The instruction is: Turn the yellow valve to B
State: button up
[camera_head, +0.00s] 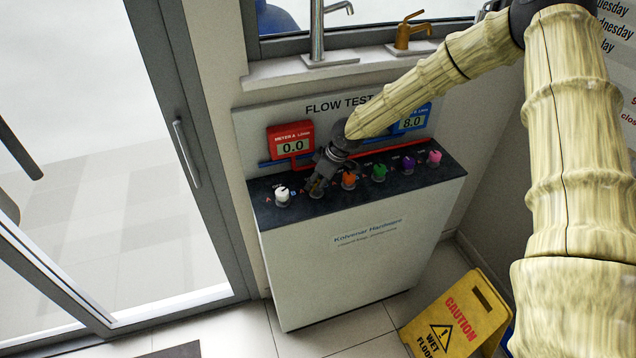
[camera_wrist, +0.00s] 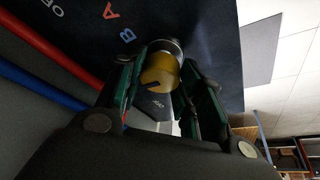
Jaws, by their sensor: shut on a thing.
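The yellow valve (camera_wrist: 160,75) is a rounded knob on the dark panel top, between my fingers in the wrist view. My gripper (camera_wrist: 158,62) is shut on it, with one finger on each side. Blue B, red A and white OFF letters are printed on the panel beside the knob. Which letter the valve points at cannot be told. In the head view my gripper (camera_head: 318,186) reaches down onto the panel between the white and orange knobs and hides the yellow valve.
A white knob (camera_head: 282,195) stands left; orange (camera_head: 348,181), green (camera_head: 378,171), purple (camera_head: 408,164) and pink (camera_head: 434,158) knobs stand right. Red meter A (camera_head: 291,138) reads 0.0; the blue meter (camera_head: 411,120) reads 8.0. A wet-floor sign (camera_head: 455,322) stands on the floor.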

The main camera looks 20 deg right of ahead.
jog(key=shift+f+b, duration=0.1)
jog(key=shift+b, duration=0.35)
jog(key=m+h+b, duration=0.1)
jog(key=m+b, duration=0.1)
jog(key=b, duration=0.1)
jog(key=shift+a+f, duration=0.1)
jog(key=m+t+h+b, duration=0.1)
jog(key=m+b, duration=0.2)
jog(key=m+h+b, duration=0.1)
jog(key=m+b, duration=0.1)
jog(key=m, duration=0.1)
jog(key=shift+a+m, duration=0.1)
jog(key=shift+m, duration=0.2)
jog(key=shift+r+m+h+b, duration=0.2)
jog(key=shift+m+h+b, duration=0.4)
jog(key=shift+m, duration=0.9)
jog(key=shift+s, duration=0.1)
jog(key=o, duration=1)
